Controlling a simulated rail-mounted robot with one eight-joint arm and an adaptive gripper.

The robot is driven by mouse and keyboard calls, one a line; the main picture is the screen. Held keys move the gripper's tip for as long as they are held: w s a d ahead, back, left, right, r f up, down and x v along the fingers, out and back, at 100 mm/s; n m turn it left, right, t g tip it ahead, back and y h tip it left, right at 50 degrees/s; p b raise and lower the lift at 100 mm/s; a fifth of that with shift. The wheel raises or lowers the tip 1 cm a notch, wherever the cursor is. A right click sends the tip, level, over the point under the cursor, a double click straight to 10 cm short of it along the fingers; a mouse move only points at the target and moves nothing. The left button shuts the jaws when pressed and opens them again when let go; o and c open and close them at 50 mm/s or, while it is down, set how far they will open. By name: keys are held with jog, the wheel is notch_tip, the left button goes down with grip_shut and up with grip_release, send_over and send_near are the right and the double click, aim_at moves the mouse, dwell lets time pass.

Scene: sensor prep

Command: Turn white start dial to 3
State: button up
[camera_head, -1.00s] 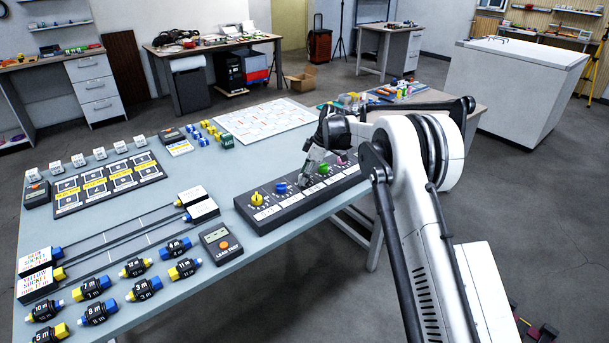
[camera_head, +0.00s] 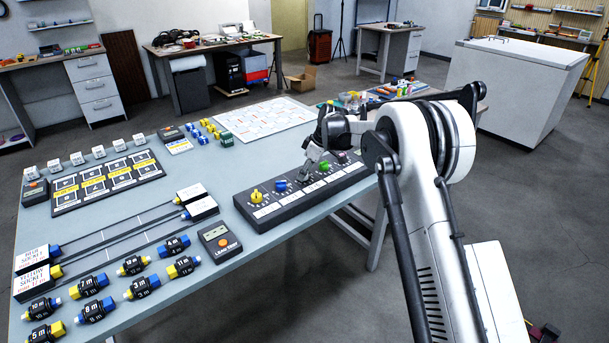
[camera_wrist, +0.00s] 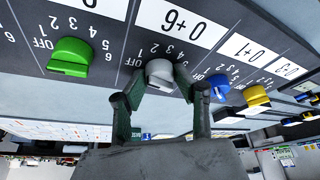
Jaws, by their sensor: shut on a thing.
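The white start dial (camera_wrist: 160,74) sits on the dark dial panel (camera_head: 250,212), between the green dial (camera_wrist: 70,57) and the blue dial (camera_wrist: 219,86). In the wrist view my gripper (camera_wrist: 163,90) has a dark fingertip on each side of the white dial and is shut on it. Printed OFF and numbers surround the dial, and a white label reading 0+6 is beside it. I cannot tell which mark it points to. In the head view my gripper (camera_head: 306,172) reaches down to the panel and largely hides the white dial.
The yellow dial (camera_head: 256,197) is at the panel's near left end. A lead test box (camera_head: 219,243) and several connectors lie to the left. A white grid sheet (camera_head: 262,118) lies behind the panel. The table's edge runs close along the panel's front.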

jog(key=m+t+b, duration=0.1)
jog(key=m, duration=0.2)
jog(key=shift+m+h, duration=0.3)
jog(key=shift+m, duration=0.1)
jog(key=m+t+h+b, duration=0.1)
jog(key=m, duration=0.2)
jog(key=shift+s+a+m+b, duration=0.1)
jog(key=shift+m+b, duration=0.2)
jog(key=m, duration=0.2)
jog(key=m+t+h+b, duration=0.1)
jog(key=m, duration=0.1)
jog(key=shift+a+h, duration=0.1)
jog(key=shift+h, duration=0.2)
jog(key=shift+m+h, duration=0.7)
jog(key=shift+m, duration=1.1)
jog(key=o, duration=1.1)
